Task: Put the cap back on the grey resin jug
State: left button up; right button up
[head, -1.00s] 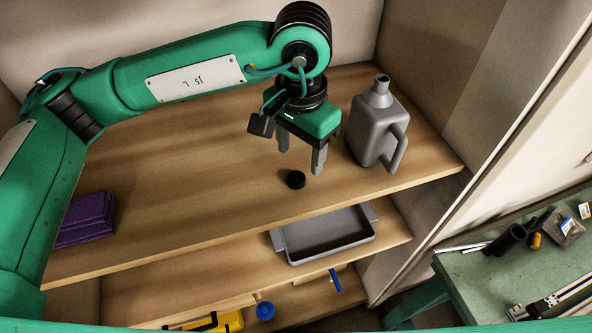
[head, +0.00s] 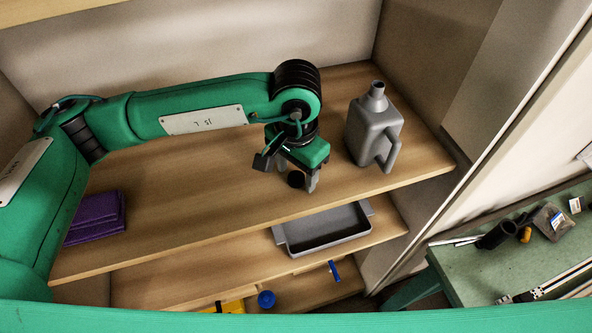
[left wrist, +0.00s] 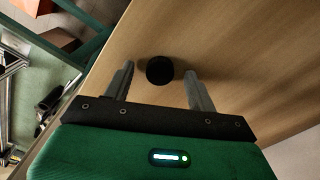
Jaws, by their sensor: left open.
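The grey resin jug (head: 371,130) stands upright on the top wooden shelf, its neck (head: 376,92) uncapped and its handle toward the right. The black cap (head: 296,179) lies on the shelf to the left of the jug, near the front edge. My left gripper (head: 297,183) points down over the cap, open, with its fingers on either side. In the left wrist view the cap (left wrist: 160,70) sits between and slightly beyond the two open fingertips, with gaps on both sides. My right gripper is in neither view.
A purple folded stack (head: 96,216) lies at the left of the top shelf (head: 200,205). A grey tray (head: 325,230) is on the shelf below. A green bench (head: 480,270) with a black tube stands at the right.

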aim_at(297, 176)
pick_arm(q)
jog(key=shift+f, duration=0.2)
jog(key=c, duration=1)
jog(key=shift+c, duration=0.2)
jog(key=shift+r, duration=0.15)
jog(key=shift+r+b, duration=0.3)
jog(key=shift+b, duration=0.1)
notch_tip(297, 176, up, 9)
jog(key=b, duration=0.3)
jog(key=shift+b, duration=0.4)
jog(key=shift+r, duration=0.1)
